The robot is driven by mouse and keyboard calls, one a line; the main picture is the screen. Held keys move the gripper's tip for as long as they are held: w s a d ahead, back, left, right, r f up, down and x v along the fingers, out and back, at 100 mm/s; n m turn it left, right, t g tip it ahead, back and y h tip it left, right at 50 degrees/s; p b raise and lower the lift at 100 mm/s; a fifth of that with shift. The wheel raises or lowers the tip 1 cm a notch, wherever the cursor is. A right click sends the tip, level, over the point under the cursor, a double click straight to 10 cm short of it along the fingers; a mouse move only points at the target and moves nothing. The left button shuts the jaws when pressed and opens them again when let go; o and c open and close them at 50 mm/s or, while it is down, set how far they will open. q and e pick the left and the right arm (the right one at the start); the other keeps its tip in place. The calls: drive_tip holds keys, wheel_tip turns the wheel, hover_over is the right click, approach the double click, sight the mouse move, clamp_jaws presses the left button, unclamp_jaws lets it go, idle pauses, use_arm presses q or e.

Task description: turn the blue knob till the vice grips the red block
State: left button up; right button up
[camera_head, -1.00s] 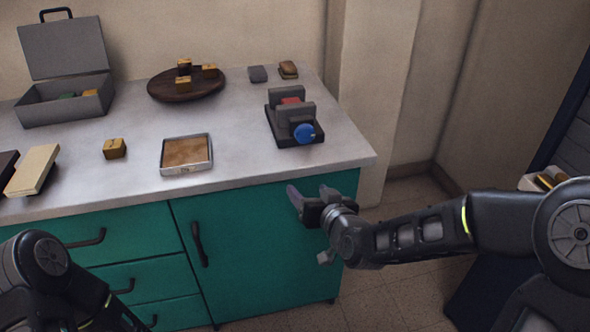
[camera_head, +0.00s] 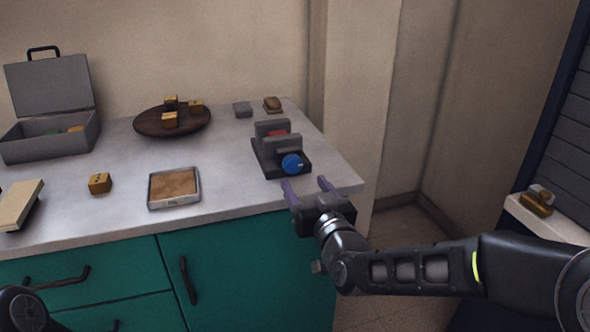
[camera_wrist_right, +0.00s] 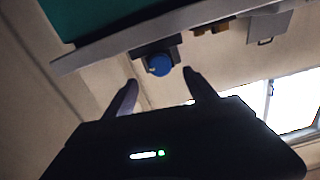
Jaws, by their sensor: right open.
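The dark grey vice (camera_head: 266,152) stands on the counter near its right front corner. The red block (camera_head: 278,133) sits between its jaws, mostly hidden by them. The blue knob (camera_head: 292,164) is on the vice's front end. My right gripper (camera_head: 309,187) is open and empty, just in front of and slightly below the knob, apart from it. In the right wrist view the blue knob (camera_wrist_right: 158,65) shows beyond and between the two open fingertips (camera_wrist_right: 160,78). Only a dark part of my left arm shows at the lower left; its gripper is out of view.
On the counter (camera_head: 235,190) are a framed tray (camera_head: 174,203), a gold cube (camera_head: 99,183), a round wooden board (camera_head: 150,124) with gold cubes, and an open grey case (camera_head: 50,135). A grey block (camera_head: 242,109) and a brown item (camera_head: 272,104) lie behind the vice.

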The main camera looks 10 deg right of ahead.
sight(293, 167)
drive_tip(key=w, duration=0.7)
drive_tip(key=shift+w+a, duration=0.25)
drive_tip(key=shift+w, duration=0.1)
drive_tip(key=c, duration=1.4)
